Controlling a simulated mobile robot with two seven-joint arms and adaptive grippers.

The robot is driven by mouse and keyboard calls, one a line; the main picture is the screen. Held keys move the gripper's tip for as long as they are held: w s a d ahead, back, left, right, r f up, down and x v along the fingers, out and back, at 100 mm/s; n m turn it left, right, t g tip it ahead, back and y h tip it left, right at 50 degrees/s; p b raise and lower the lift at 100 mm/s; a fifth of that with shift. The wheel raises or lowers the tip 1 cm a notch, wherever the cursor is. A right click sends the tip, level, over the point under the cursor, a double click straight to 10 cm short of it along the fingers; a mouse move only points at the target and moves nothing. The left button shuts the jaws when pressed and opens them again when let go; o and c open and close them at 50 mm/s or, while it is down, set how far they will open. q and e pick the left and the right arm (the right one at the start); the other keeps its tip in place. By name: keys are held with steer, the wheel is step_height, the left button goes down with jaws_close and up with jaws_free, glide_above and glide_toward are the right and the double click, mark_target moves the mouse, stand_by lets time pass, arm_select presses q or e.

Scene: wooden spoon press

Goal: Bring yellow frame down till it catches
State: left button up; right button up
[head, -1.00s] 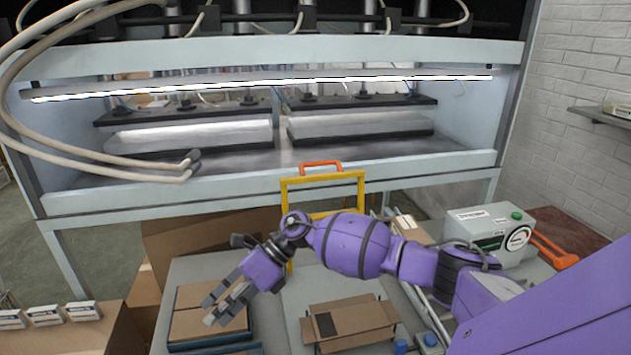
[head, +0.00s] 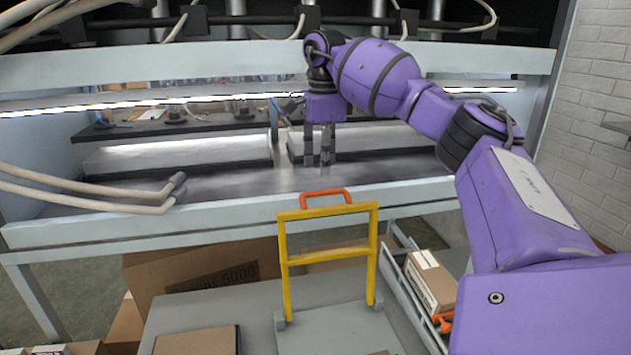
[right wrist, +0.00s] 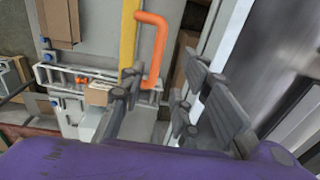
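The yellow frame (head: 328,255) stands upright on a grey cart platform (head: 340,335), with an orange handle (head: 326,193) on its top bar. In the right wrist view, part of the yellow frame (right wrist: 128,35) and the orange handle (right wrist: 161,45) show just beyond my fingers. My right gripper (head: 318,163) points down and appears just above the handle in the head view, not closed on it. In the right wrist view, my right gripper (right wrist: 160,85) has its fingers apart with nothing between them. My left gripper is not in view.
A large press with a pale front beam (head: 230,220) stands behind the frame. Cables (head: 90,195) hang at its left. Cardboard boxes (head: 200,275) lie behind the cart, and a carton (head: 431,282) sits in a rack at right. A brown board (head: 197,341) lies at front left.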

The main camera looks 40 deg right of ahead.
mark_target(323, 191)
steer(key=f, duration=0.2)
steer(key=s+f, duration=0.1)
steer(key=f, duration=0.1)
steer(key=shift+w+f+p, duration=0.15)
steer(key=shift+w+f, duration=0.05)
steer(key=shift+f, duration=0.4)
steer(key=shift+w+f+p, duration=0.15)
steer(key=shift+w+f, duration=0.05)
steer(key=shift+f, duration=0.35)
steer(key=shift+s, duration=0.15)
jaws_close()
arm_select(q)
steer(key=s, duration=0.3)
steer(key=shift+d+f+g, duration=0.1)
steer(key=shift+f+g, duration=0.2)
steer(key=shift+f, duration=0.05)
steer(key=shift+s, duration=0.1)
